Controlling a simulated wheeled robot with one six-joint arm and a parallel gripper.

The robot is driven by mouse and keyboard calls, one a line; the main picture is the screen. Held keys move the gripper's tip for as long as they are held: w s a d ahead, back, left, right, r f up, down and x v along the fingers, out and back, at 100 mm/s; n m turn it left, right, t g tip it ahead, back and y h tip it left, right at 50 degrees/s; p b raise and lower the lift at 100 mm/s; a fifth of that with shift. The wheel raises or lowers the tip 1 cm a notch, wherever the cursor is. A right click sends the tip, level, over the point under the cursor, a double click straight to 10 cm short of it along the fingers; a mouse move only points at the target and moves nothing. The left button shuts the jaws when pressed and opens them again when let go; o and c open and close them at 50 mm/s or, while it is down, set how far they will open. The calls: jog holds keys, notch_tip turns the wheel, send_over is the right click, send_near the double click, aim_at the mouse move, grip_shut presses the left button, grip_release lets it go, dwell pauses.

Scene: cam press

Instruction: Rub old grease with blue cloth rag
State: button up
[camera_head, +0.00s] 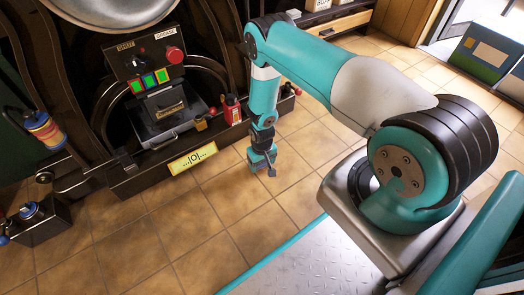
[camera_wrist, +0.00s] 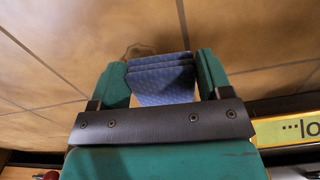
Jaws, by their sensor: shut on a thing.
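My gripper (camera_head: 262,160) hangs low over the tiled floor, just in front of the black machine, in the head view. In the wrist view its two green fingers (camera_wrist: 163,78) are shut on the blue cloth rag (camera_wrist: 160,84). The rag is folded in layers and sticks out past the fingertips. A faint brownish patch with a darker outline (camera_wrist: 138,50) shows on the tiles just beyond the rag; I cannot tell whether it is the old grease. The rag hides part of the floor there, and I cannot tell whether it touches the tiles.
The black machine has a control panel (camera_head: 146,62) and a drawer-like box (camera_head: 167,112) with a handle. A yellow sign (camera_head: 192,157) is on its front edge, and a red bottle (camera_head: 232,109) stands on its ledge. A black box (camera_head: 35,222) is at the left. Open tiles lie in front.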

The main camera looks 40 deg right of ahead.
jog(key=shift+r+p, duration=1.95)
jog(key=shift+r, duration=0.7)
